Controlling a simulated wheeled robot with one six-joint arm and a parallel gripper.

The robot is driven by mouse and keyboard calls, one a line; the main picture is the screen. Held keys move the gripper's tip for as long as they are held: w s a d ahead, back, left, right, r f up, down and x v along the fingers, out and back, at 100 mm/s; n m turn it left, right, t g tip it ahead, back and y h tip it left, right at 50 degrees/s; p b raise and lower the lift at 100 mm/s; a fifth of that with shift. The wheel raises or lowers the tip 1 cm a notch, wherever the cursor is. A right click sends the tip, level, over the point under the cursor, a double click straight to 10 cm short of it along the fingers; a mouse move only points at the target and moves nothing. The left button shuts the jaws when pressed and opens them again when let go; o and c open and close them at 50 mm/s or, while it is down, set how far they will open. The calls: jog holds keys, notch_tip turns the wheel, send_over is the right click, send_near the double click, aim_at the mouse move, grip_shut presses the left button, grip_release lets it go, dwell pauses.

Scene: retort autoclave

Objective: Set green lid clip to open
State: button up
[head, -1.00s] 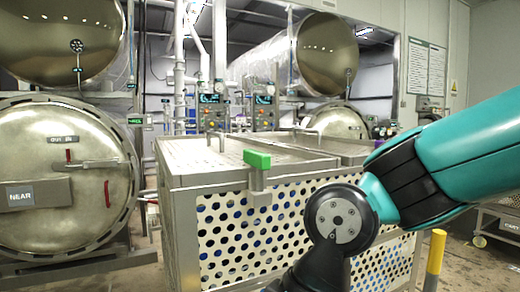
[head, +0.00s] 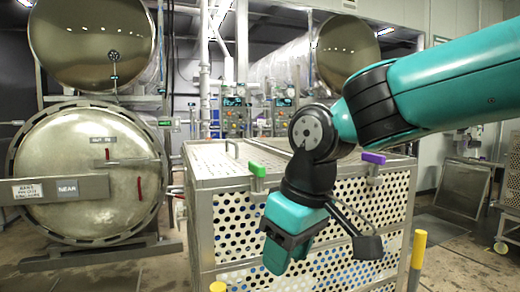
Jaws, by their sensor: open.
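The green lid clip (head: 257,169) sits on the front top edge of a perforated metal basket (head: 205,225) with a flat lid (head: 210,163). A metal tab hangs below its green block, against the basket front. Whether the clip is latched cannot be told. My gripper (head: 280,258) hangs in front of the basket, below and slightly right of the green clip and apart from it. It points downward. It is open, and nothing shows between its fingers, though their gap is hard to see from here.
A purple clip (head: 374,158) sits on the same basket edge, farther right, partly behind my arm. A lid handle (head: 232,147) rises behind the green clip. A yellow post (head: 418,255) stands at the right front. A round autoclave door (head: 88,190) is at left.

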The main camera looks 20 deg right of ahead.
jog(key=w+d+r+m+t+h+p, duration=0.15)
jog(key=w+r+p, duration=0.5)
jog(key=r, duration=0.75)
jog(key=m+p, duration=0.3)
jog(key=m, duration=0.1)
send_near(256, 163)
jog(key=shift+t, duration=0.25)
jog(key=x, duration=0.6)
jog(key=s+x, duration=0.1)
jog(key=x, duration=0.2)
jog(key=shift+w+f+p, duration=0.1)
jog(key=shift+f+p, duration=0.1)
jog(key=shift+p, duration=0.15)
grip_shut()
